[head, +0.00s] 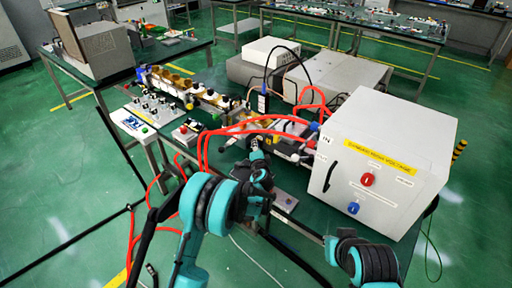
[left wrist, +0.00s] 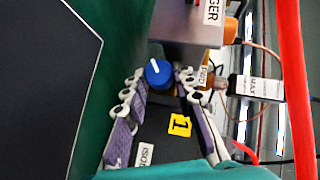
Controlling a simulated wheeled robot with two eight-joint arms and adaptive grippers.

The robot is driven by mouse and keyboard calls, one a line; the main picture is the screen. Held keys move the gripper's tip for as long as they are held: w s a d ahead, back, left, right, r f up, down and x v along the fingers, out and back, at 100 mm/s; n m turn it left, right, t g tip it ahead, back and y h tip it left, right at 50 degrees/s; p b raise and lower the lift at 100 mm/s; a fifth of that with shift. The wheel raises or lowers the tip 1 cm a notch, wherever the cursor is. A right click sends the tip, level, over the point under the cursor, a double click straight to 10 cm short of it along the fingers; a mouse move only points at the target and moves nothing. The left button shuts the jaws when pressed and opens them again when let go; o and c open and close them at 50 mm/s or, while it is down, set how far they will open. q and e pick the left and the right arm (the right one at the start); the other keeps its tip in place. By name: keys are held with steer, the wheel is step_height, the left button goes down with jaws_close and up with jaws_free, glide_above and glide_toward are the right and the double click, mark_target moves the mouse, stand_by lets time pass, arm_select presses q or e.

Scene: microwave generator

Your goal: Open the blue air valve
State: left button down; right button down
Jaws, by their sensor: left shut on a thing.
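The blue air valve (left wrist: 158,73) shows in the left wrist view as a round blue knob with a white mark on top. My left gripper (left wrist: 162,80) has one finger on each side of this knob and is shut on it. In the head view my left gripper (head: 257,150) reaches in among the red hoses at the middle of the bench, left of the white box. It hides the knob there. Of my right arm only links show at the bottom right of the head view; its gripper is out of the picture.
The white box (head: 385,140) with a red knob (head: 367,180) and a separate blue knob (head: 353,208) stands right of the gripper. Red hoses (head: 240,127) arch close around it. A yellow "1" tag (left wrist: 180,125) lies near the fingers.

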arm_select(q)
steer(key=shift+r+n+g+h+p, duration=0.1)
steer(key=shift+n+g+h+p, duration=0.2)
steer(key=shift+n+g+p, duration=0.15)
steer(key=c, duration=1.2)
jaws_free()
steer(key=shift+b, duration=0.3)
